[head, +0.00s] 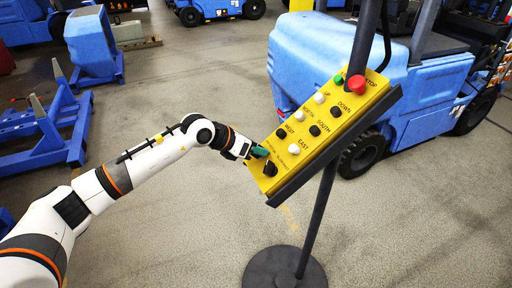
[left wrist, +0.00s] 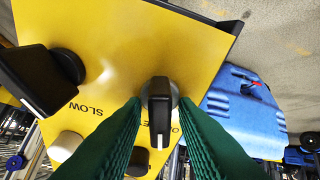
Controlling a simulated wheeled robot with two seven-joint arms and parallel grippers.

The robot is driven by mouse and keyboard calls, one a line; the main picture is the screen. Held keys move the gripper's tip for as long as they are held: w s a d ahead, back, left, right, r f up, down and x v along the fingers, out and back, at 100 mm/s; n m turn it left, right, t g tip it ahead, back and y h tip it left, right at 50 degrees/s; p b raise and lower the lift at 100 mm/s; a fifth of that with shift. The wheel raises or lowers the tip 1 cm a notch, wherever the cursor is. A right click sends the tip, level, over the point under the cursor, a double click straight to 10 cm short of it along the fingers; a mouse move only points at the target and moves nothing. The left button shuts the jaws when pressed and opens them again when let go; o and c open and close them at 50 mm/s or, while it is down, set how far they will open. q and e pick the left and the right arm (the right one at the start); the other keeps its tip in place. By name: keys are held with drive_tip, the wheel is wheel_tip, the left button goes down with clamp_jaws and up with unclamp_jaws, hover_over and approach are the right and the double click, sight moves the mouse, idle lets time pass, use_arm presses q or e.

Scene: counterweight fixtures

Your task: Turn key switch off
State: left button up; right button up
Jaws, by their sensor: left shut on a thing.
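A tilted yellow control panel (head: 322,120) stands on a dark post in the head view. My left gripper (head: 259,152) is at the panel's lower left edge, with its green fingers against the panel face. In the left wrist view, the two green fingers of my left gripper (left wrist: 160,112) are on both sides of a black switch knob (left wrist: 159,122), which I take for the key switch. The knob's handle points down in that view. The gripper is shut on it. In the head view the fingers hide this knob. My right gripper is not in view.
A second black knob (head: 270,169) sits close to the gripper; it also shows in the left wrist view (left wrist: 40,80). Several white and black buttons and a red stop button (head: 356,84) are farther up the panel. The round base (head: 285,270) stands on open floor. A blue forklift (head: 420,80) is behind.

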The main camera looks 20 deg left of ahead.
use_arm(q)
drive_tip(key=shift+w+r+n+t+y, duration=0.1)
drive_tip(key=shift+n+t+y, duration=0.35)
drive_tip(key=shift+n, duration=1.95)
drive_tip(key=shift+a+g+y, duration=0.1)
drive_tip(key=shift+g+y, duration=0.15)
drive_tip(key=o, duration=0.6)
drive_tip(key=shift+o, duration=0.2)
drive_tip(key=shift+s+a+r, duration=0.15)
drive_tip(key=shift+s+a, duration=0.05)
drive_tip(key=shift+s, duration=0.1)
drive_tip(key=b+v, duration=0.4)
drive_tip(key=v, duration=0.7)
